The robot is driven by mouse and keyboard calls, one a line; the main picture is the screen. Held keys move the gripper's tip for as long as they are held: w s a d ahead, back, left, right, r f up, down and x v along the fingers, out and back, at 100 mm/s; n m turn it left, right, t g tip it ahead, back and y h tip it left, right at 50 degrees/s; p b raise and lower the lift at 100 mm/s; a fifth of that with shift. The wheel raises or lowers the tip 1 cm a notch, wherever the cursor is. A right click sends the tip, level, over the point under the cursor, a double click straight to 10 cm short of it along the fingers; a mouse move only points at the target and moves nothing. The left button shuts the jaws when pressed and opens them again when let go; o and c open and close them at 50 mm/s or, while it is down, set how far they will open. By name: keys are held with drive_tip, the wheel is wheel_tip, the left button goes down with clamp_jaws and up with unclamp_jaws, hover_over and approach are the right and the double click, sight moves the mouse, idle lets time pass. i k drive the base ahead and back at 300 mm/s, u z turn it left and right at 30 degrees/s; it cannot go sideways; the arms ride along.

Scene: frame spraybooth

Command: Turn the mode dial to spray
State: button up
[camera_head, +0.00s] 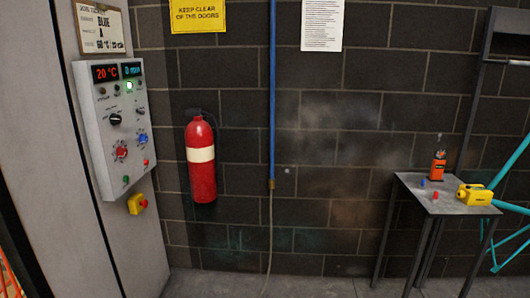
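A grey control panel (91,135) is mounted on the booth wall at the left and is seen at an angle. It carries a larger black knob (115,119), a smaller black knob (140,111), a red dial (121,152) and a blue dial (143,138). The lettering around the knobs is too small to read, so I cannot tell which is the mode dial or where it points. A red display (105,73) reads 20 °C, and a blue display (131,70) is beside it. A green lamp (129,85) is lit. My gripper is not in view.
A yellow box with a red button (137,204) is below the panel. A red fire extinguisher (201,180) hangs on the dark block wall, right of the panel. A small metal table (443,205) with tools stands at the right. The floor between looks clear.

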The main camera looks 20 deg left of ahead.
sight(115, 119)
drive_tip(key=u, duration=0.4)
drive_tip(key=i, duration=1.55)
drive_tip(key=u, duration=1.85)
drive_tip(key=i, duration=1.05)
drive_tip(key=u, duration=1.1)
drive_tip(key=i, duration=0.25)
drive_tip(key=u, duration=0.15)
